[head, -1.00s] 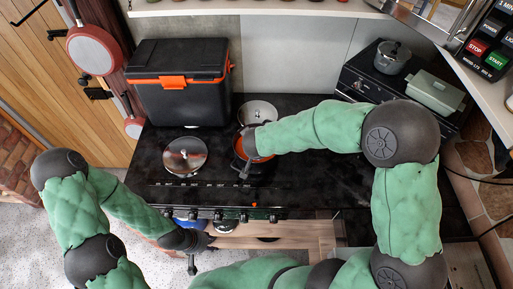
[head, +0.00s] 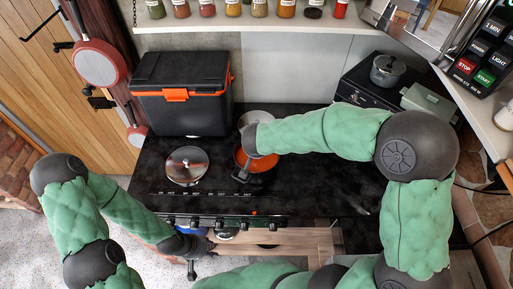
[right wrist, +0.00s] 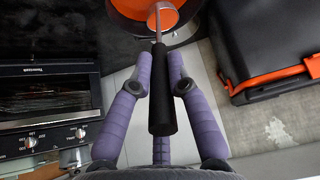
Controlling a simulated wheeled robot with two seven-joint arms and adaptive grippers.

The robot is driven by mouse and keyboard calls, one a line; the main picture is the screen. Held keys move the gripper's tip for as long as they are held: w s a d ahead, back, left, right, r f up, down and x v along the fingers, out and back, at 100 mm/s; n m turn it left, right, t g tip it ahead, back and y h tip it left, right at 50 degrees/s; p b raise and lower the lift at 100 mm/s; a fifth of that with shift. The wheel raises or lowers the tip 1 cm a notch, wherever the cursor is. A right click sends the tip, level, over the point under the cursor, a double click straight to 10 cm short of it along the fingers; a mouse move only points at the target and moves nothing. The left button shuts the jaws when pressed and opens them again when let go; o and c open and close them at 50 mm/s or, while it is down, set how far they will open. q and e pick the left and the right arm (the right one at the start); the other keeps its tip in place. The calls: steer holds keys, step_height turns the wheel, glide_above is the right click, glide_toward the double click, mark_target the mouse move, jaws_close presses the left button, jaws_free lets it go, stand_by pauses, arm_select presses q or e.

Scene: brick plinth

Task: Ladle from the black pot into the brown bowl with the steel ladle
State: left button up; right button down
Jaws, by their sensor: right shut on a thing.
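My right gripper (right wrist: 160,72) is shut on the black handle of the steel ladle (right wrist: 160,105). In the head view the pot (head: 262,163) stands on the black cooktop, partly hidden by my right gripper (head: 249,140). I cannot make out the brown bowl for certain. My left gripper (head: 197,252) hangs in front of the stove, apart from the pot; its jaws are too small to read.
A shiny lid (head: 186,166) lies left of the pot, and another round metal piece (head: 256,119) lies behind it. A black cool box (head: 183,95) with orange trim stands at the back left.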

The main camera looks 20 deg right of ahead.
steer(key=shift+r+p, duration=0.7)
steer(key=shift+r, duration=0.9)
steer(key=shift+r+p, duration=0.7)
steer(key=shift+r, duration=1.25)
